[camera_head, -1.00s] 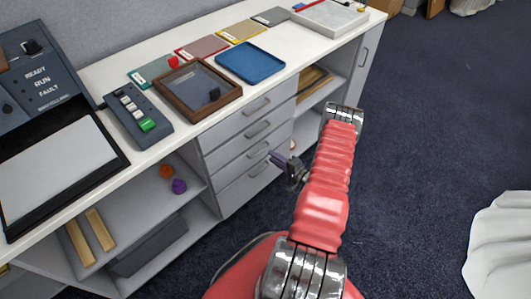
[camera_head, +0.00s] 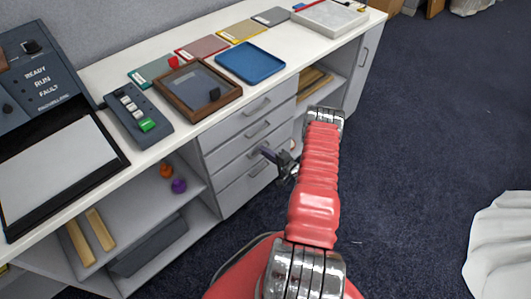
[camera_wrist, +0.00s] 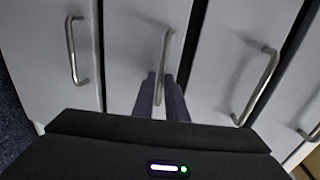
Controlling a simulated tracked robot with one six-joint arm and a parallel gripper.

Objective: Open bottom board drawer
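The grey-white drawer stack stands under the table top, with all its drawers shut. The bottom drawer (camera_head: 236,196) is lowest, with a bar handle (camera_head: 258,169). In the wrist view the stack lies sideways, floor at the left, so the bottom drawer's handle (camera_wrist: 76,50) is leftmost. My gripper (camera_head: 264,151) is just in front of the lower drawers. In the wrist view my gripper (camera_wrist: 160,76) has its two dark fingers apart, on either side of the handle one drawer above the bottom (camera_wrist: 165,52). Whether they touch it I cannot tell.
Open shelves flank the drawers; the left one holds an orange ball (camera_head: 166,171), a purple ball (camera_head: 179,186) and wooden strips (camera_head: 100,229). A blue tray (camera_head: 250,62) and a framed box (camera_head: 198,90) sit on the table top.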

